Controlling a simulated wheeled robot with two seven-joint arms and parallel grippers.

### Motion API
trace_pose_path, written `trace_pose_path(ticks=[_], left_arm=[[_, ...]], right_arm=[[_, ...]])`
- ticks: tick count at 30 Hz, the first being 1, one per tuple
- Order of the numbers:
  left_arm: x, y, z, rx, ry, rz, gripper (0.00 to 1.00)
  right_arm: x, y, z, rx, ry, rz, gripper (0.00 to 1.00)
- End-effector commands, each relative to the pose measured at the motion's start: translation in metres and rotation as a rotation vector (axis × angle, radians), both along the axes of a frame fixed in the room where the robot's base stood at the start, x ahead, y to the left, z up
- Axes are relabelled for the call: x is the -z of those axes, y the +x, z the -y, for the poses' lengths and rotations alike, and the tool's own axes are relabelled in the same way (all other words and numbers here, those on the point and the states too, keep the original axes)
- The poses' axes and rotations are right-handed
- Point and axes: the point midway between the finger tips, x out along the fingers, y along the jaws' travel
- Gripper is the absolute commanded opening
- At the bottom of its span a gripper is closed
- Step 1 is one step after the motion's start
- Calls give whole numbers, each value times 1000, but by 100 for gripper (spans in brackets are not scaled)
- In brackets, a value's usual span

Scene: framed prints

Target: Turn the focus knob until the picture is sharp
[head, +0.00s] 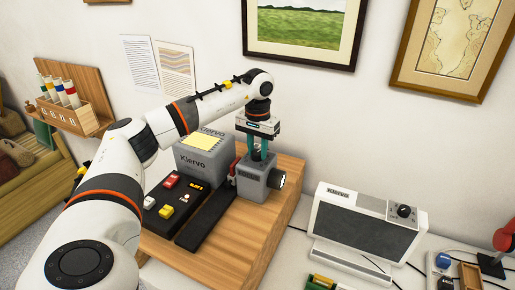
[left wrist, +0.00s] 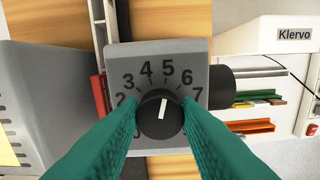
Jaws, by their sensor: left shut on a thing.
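The focus knob (left wrist: 158,122) is a black round dial on top of a small grey box (head: 252,188). Its white mark points at about the 5 on the printed scale. My left gripper (head: 262,152) comes down from above, and its teal fingers close on the knob from both sides. A short black lens (head: 280,180) sticks out of the box's right side. To the right, a white Klervo unit (head: 338,192) has a dark grey, mottled front panel (head: 365,228). I see no clear picture on it. My right gripper is not in view.
The grey box stands on a wooden board (head: 257,235) with a black rail (head: 207,220). Left of it are a larger grey Klervo box (head: 203,160) and a black control panel (head: 172,200) with coloured buttons. A red lamp (head: 505,235) stands at the far right.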

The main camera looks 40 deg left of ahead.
Motion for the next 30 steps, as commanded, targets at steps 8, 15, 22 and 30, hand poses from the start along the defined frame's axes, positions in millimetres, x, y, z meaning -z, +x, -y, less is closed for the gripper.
trace_pose_path(ticks=[8,15,22,30], left_arm=[[0,0,0,-1,0,0,42],[0,0,0,-1,0,0,52],[-9,1,0,-2,0,3,52],[-62,1,1,0,-1,6,52]], right_arm=[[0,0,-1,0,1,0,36],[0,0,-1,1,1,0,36],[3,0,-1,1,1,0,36],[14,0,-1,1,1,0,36]])
